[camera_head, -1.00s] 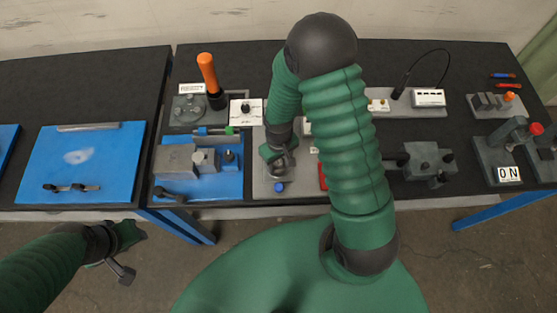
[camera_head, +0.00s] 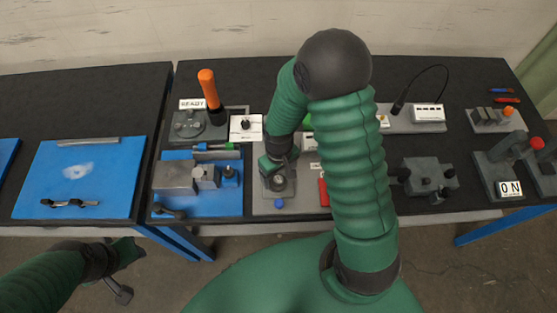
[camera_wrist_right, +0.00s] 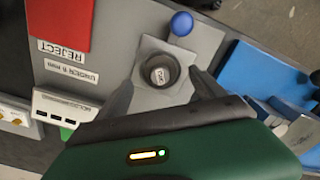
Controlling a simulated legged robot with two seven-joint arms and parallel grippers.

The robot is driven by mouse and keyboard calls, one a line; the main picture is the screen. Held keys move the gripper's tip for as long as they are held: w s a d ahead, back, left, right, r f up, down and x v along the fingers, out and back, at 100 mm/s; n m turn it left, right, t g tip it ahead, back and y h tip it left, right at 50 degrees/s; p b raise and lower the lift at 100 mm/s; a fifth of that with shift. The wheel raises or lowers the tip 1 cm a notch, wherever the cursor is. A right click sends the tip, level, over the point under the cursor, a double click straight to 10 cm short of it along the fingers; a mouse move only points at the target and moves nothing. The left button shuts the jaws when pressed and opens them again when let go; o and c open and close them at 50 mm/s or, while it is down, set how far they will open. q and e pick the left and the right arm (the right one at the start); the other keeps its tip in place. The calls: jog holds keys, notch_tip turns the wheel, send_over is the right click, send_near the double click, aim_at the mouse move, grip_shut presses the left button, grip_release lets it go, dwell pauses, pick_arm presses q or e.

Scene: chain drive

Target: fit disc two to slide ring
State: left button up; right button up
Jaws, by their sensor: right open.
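A dark round ring (camera_wrist_right: 159,71) with a white lettered face inside it sits on a light square pad of the grey plate in the right wrist view. I cannot tell whether this is the slide ring, or whether disc two is the face inside it. My right gripper (camera_wrist_right: 162,88) is open, with one finger on each side of the ring and nothing held between them. In the head view my right gripper (camera_head: 279,170) is over the grey plate, beside a blue knob (camera_head: 279,203). My left gripper (camera_head: 126,277) hangs low at the left, off the table.
The grey plate (camera_wrist_right: 110,18) carries a red REJECT area (camera_wrist_right: 60,22) and a blue knob (camera_wrist_right: 181,23). A blue fixture (camera_head: 233,204) with grey blocks stands left of it. A READY station (camera_head: 187,127) with an orange handle (camera_head: 209,88) is behind. My right arm hides part of the table.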

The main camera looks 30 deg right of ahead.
aim_at(279, 180)
notch_tip(279, 180, up, 14)
jog(key=shift+f, duration=0.15)
dwell(0.3)
jog(key=s+a+f+t+b, duration=0.2)
jog(key=s+a+f+b, duration=0.1)
jog(key=s+a+f, duration=0.1)
jog(key=shift+a+f+t+b, duration=0.3)
jog(key=shift+a+b, duration=0.05)
jog(key=shift+a, duration=0.05)
jog(key=shift+d, duration=0.15)
jog(key=shift+s, duration=0.1)
